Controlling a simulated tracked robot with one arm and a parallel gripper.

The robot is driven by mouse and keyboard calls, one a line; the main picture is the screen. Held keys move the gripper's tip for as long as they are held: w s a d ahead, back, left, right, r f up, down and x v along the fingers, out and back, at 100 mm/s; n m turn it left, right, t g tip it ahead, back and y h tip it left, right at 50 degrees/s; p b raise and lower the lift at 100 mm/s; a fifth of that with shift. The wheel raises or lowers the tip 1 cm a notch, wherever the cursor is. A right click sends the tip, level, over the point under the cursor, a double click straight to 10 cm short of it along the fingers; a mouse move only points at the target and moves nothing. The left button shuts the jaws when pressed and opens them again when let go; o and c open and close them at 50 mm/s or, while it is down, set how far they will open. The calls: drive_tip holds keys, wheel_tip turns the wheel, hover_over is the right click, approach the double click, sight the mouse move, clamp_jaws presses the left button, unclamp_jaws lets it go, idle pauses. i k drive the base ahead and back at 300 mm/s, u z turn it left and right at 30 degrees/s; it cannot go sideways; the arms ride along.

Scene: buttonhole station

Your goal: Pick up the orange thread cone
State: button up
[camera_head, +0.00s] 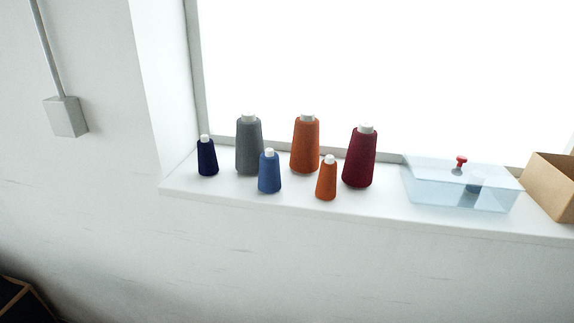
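Two orange thread cones stand upright on the white window sill (225,187). The larger orange cone (305,147) is at the back, between the grey cone and the dark red cone. The smaller orange cone (326,181) stands at the front edge of the sill, a little to the right of the larger one. Both have white tops. The smaller one partly overlaps the dark red cone's left side or stands very near it in the picture. My gripper is not in view.
A grey cone (249,146), navy cone (207,157), blue cone (269,173) and dark red cone (360,158) stand close by. To the right are a clear box (425,187) with a red knob (461,161) and a cardboard box (550,187). A window is behind.

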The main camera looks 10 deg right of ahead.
sight(325, 189)
drive_tip(key=i, duration=1.4)
drive_tip(key=z, duration=0.55)
